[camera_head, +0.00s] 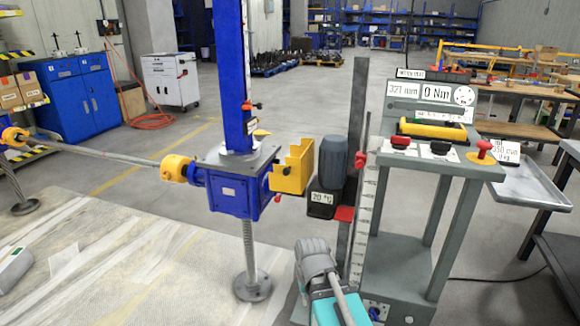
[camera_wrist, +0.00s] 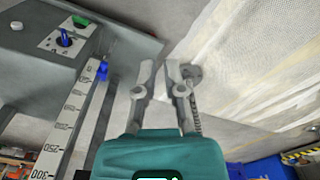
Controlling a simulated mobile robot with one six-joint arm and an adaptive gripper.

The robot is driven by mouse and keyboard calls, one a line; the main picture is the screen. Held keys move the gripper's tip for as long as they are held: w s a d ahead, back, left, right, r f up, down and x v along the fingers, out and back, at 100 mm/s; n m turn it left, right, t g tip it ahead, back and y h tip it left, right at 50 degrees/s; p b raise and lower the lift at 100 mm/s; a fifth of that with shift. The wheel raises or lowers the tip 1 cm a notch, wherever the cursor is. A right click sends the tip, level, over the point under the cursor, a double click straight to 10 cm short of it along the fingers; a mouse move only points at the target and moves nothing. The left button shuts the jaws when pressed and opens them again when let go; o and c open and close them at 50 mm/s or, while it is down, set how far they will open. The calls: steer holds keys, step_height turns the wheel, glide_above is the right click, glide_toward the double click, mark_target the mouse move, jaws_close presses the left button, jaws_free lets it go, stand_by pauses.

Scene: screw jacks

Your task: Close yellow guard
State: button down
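The yellow guard (camera_head: 293,167) stands upright between the blue jack gearbox (camera_head: 236,196) and the dark motor (camera_head: 332,160). It has a stepped edge. A short dark part with a red end shows below it, beside the gearbox. I cannot make out the guard in the wrist view. My gripper (camera_wrist: 160,68) shows in the wrist view with a gap between its two grey fingers and nothing held. My grey and teal arm rises from the bottom of the head view, below and in front of the motor. The fingertips cannot be clearly made out in the head view.
The grey control stand (camera_head: 440,158) with knobs and a yellow handle is on the right. A vertical ruler (camera_head: 364,225) runs along its left side. A threaded spindle (camera_head: 249,245) hangs below the gearbox. A long shaft (camera_head: 95,149) reaches left.

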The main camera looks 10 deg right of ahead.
steer(key=w+d+r+m+t+p, duration=0.1)
steer(key=w+r+m+p, duration=0.1)
steer(key=w+r+p, duration=0.6)
steer(key=w+d+r+m+t+p, duration=0.1)
steer(key=w+r+p, duration=0.7)
steer(key=r+p, duration=0.8)
steer(key=w+d+r+m+t+p, duration=0.1)
steer(key=w+r+m+t+p, duration=0.1)
steer(key=w+r+p, duration=0.6)
step_height(320, 180, up, 7)
steer(key=p, duration=0.5)
steer(key=shift+d+r+m+t+y, duration=0.2)
steer(key=shift+d+m+t+y, duration=0.1)
steer(key=shift+m, duration=0.1)
steer(key=shift+f, duration=0.15)
steer(key=b, duration=1)
glide_toward(291, 165)
steer(key=f, duration=0.1)
steer(key=s+f, duration=0.1)
steer(key=f, duration=0.1)
steer(key=d+f, duration=0.1)
steer(key=shift+s+f, duration=0.2)
steer(key=shift+f, duration=0.05)
steer(key=shift+w+a+f+b, duration=0.35)
steer(key=shift+a+f+b, duration=0.25)
steer(key=shift+f, duration=0.05)
steer(key=shift+w+a+f+b, duration=0.4)
steer(key=shift+a+f+b, duration=0.15)
steer(key=shift+f, duration=0.1)
steer(key=shift+d, duration=0.15)
